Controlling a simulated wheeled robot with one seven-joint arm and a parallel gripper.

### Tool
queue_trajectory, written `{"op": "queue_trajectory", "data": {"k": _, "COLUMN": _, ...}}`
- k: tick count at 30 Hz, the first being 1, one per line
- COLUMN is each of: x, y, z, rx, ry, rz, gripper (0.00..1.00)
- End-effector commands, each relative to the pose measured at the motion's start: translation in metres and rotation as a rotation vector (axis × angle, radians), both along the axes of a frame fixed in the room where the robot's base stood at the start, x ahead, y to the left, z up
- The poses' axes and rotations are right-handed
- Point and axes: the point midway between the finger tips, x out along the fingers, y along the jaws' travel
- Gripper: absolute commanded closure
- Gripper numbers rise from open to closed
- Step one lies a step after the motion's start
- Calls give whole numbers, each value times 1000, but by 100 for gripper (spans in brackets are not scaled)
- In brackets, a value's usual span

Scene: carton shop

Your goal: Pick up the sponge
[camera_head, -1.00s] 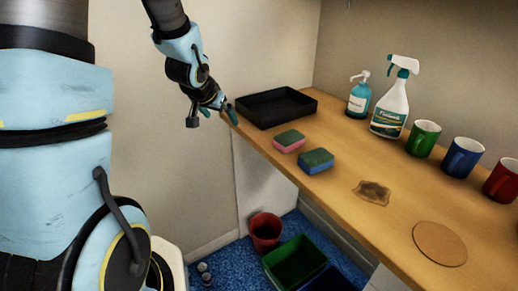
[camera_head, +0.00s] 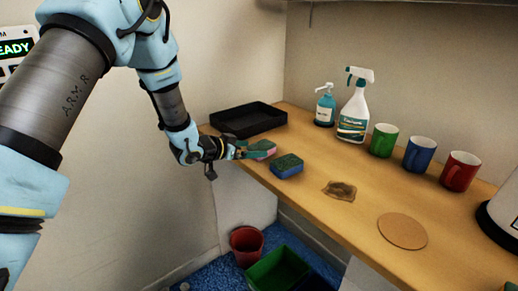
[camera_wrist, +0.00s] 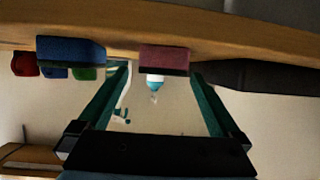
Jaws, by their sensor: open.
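A pink sponge with a green top (camera_head: 268,153) lies on the wooden counter near its front edge. It also shows in the wrist view (camera_wrist: 165,60), which is upside down. My gripper (camera_head: 246,150) is open and level with this sponge in the head view, partly covering it. In the wrist view my gripper (camera_wrist: 160,78) has its green fingers spread, with the pink sponge between them sideways and just past the tips. A blue sponge with a green top (camera_head: 287,169) lies to the right, outside the fingers (camera_wrist: 70,50).
A black tray (camera_head: 248,131) is behind my gripper. A soap bottle (camera_head: 325,107), spray bottle (camera_head: 353,117) and green, blue and red mugs (camera_head: 419,155) stand along the back. Bins (camera_head: 277,268) are below.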

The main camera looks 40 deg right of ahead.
Motion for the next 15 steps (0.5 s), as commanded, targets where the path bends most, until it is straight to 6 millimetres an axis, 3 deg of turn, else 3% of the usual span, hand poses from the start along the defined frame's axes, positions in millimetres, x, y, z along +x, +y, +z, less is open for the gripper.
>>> {"op": "queue_trajectory", "data": {"k": 15, "x": 5, "y": -49, "z": -17, "rx": 1, "ry": 1, "rz": 1, "gripper": 0}}
